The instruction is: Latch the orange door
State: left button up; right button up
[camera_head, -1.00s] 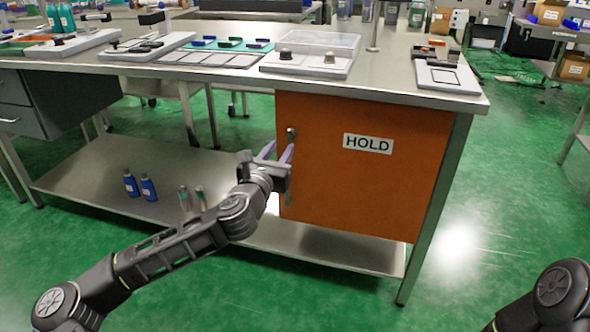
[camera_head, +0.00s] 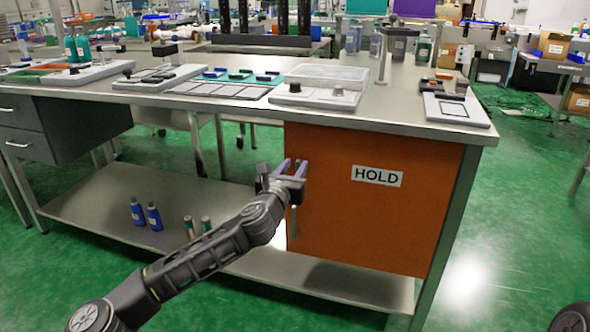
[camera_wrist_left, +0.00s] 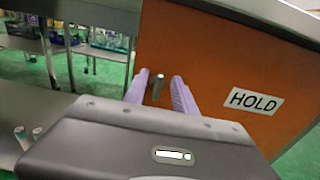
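The orange door (camera_head: 365,225) with its white HOLD label (camera_head: 377,176) appears closed under the right end of the steel bench. My left gripper (camera_head: 292,166) is at the door's upper left edge, its two purple fingers spread. In the left wrist view, a small metal latch knob (camera_wrist_left: 157,87) shows in the gap between the open fingers (camera_wrist_left: 160,92). Whether either finger touches it I cannot tell. In the head view the gripper hides the knob. A vertical metal handle (camera_head: 294,221) shows just below the gripper. My right gripper is out of view.
The bench top (camera_head: 390,110) overhangs above the door. A lower shelf (camera_head: 110,205) holds blue bottles (camera_head: 146,214) and capped vials (camera_head: 198,226). Grey drawers (camera_head: 60,125) are at the left. Green floor in front is open.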

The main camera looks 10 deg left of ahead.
pick_arm(q)
jog(key=shift+w, duration=0.35)
jog(key=shift+c, duration=0.4)
grip_shut()
